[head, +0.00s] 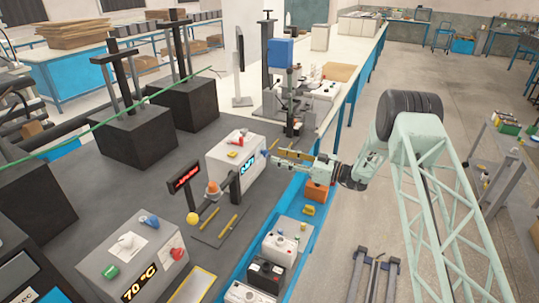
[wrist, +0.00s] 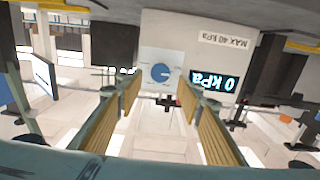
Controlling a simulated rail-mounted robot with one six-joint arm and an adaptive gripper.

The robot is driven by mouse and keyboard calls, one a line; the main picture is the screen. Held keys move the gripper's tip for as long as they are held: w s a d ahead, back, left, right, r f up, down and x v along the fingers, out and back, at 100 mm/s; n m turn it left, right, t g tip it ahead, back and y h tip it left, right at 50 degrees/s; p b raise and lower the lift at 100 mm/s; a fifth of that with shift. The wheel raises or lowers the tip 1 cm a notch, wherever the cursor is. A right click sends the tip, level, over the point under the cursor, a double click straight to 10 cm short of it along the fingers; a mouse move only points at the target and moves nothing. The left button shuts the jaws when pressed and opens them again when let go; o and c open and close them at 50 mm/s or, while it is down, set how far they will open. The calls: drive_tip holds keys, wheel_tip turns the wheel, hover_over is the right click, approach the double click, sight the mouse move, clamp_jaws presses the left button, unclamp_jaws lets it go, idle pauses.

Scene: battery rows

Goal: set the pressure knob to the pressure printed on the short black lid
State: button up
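The pressure box (head: 229,158) is pale and stands on the dark bench in the head view. Its blue round knob (wrist: 160,73) sits on a light square plate in the wrist view, where the picture is upside down. The display (wrist: 214,81) reads 0 kPa, and a label (wrist: 223,40) reads MAX 40 kPa. My gripper (wrist: 159,88) is open, with its ribbed fingers on either side of the knob in the picture; contact does not show. A black-lidded battery (head: 266,270) stands in the front row in the head view; its print is too small to read.
Light-topped batteries (head: 280,244) stand in the same row along the blue edge. A box reading 70 °C (head: 128,262) is at the lower left. A small red display (head: 185,177) on a post and a yellow ball (head: 193,218) stand left of my gripper.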

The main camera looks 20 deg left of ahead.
sight(267, 153)
drive_tip(key=shift+w+a, duration=0.2)
drive_tip(key=shift+a, duration=2.5)
drive_tip(key=c, duration=0.8)
